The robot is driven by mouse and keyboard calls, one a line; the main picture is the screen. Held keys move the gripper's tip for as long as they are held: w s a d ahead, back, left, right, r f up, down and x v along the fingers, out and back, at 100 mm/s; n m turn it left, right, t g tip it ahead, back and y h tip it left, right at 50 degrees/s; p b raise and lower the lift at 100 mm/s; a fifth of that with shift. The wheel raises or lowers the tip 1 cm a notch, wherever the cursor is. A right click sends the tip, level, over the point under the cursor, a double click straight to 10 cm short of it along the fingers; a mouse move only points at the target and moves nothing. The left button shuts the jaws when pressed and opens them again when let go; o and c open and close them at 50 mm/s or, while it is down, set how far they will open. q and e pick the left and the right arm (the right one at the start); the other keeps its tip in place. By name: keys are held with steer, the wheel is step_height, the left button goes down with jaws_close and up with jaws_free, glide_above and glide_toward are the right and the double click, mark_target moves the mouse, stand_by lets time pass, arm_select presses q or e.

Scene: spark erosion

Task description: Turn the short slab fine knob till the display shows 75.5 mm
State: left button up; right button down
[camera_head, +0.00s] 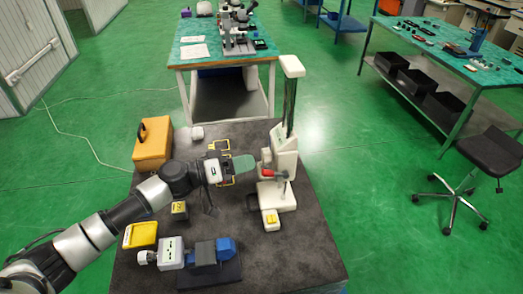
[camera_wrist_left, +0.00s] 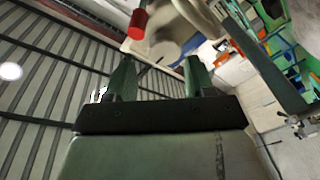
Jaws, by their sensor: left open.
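A white upright instrument with a tall column (camera_head: 287,110) stands on the right part of the dark table. A red cylindrical part (camera_head: 268,173) sticks out on its left side; a red cylinder also shows at the top of the left wrist view (camera_wrist_left: 138,22). I cannot tell which part is the short slab fine knob, and no display reading is legible. My left gripper (camera_head: 245,164) reaches in from the left, just left of the instrument. In the left wrist view its two green fingers (camera_wrist_left: 160,77) are apart with nothing between them. My right gripper is not in view.
The dark table (camera_head: 310,255) also holds an orange case (camera_head: 153,145), a yellow tray (camera_head: 140,235), a blue and white device (camera_head: 195,252) and a small yellow-topped block (camera_head: 179,208). A white and yellow block (camera_head: 270,219) sits at the instrument's front. The table's right front is clear.

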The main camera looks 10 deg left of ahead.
mark_target(263, 158)
arm_select(q)
steer(key=x, duration=0.2)
steer(key=p+x, duration=0.1)
steer(key=x, duration=0.1)
steer(key=shift+w+a, duration=0.1)
steer(key=shift+w, duration=0.15)
steer(key=shift+w+d+p, duration=0.1)
steer(key=shift+d+p, duration=0.25)
steer(key=shift+f, duration=0.1)
steer(key=c, duration=0.6)
steer(key=shift+c, duration=0.2)
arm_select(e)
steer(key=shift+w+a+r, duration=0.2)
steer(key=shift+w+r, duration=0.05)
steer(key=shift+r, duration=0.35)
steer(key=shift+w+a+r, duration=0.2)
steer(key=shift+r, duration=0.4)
arm_select(q)
steer(key=shift+n, duration=0.3)
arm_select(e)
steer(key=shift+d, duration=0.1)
